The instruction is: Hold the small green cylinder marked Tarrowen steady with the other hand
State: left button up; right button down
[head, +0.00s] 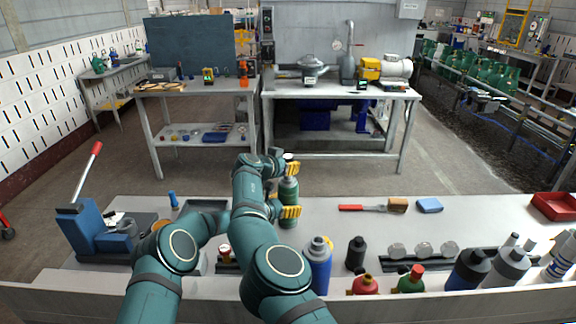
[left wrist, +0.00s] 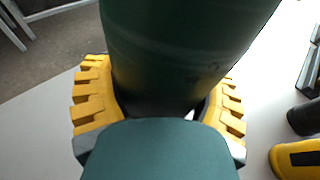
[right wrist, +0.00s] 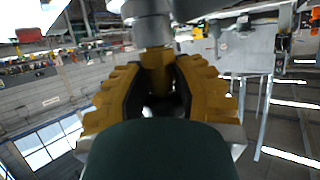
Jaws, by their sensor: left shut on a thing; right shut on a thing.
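The small green cylinder (head: 289,187) stands upright above the near bench's back edge; its marking is not legible. My left gripper (head: 290,212) is shut around its lower body; in the left wrist view the dark green body (left wrist: 185,45) fills the space between the yellow fingers. My right gripper (head: 292,168) is at the cylinder's top, partly hidden by my arms. In the right wrist view its yellow fingers (right wrist: 165,75) are shut on a brass valve (right wrist: 155,58) with a grey part (right wrist: 152,28) beyond it. I cannot tell whether the cylinder's base touches the bench.
On the bench (head: 335,228) stand a blue bottle (head: 319,268), a black bottle (head: 356,253), red and green small bottles and several larger bottles at right. A blue lever press (head: 82,230) stands left.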

jog(key=shift+y, duration=0.3)
jog(key=n+t+y, duration=0.2)
jog(key=n+y, duration=0.2)
jog(key=shift+r, duration=0.1)
jog(key=shift+a+n+t+y, duration=0.1)
jog(key=shift+n+t+y, duration=0.2)
jog(key=shift+n+y, duration=0.7)
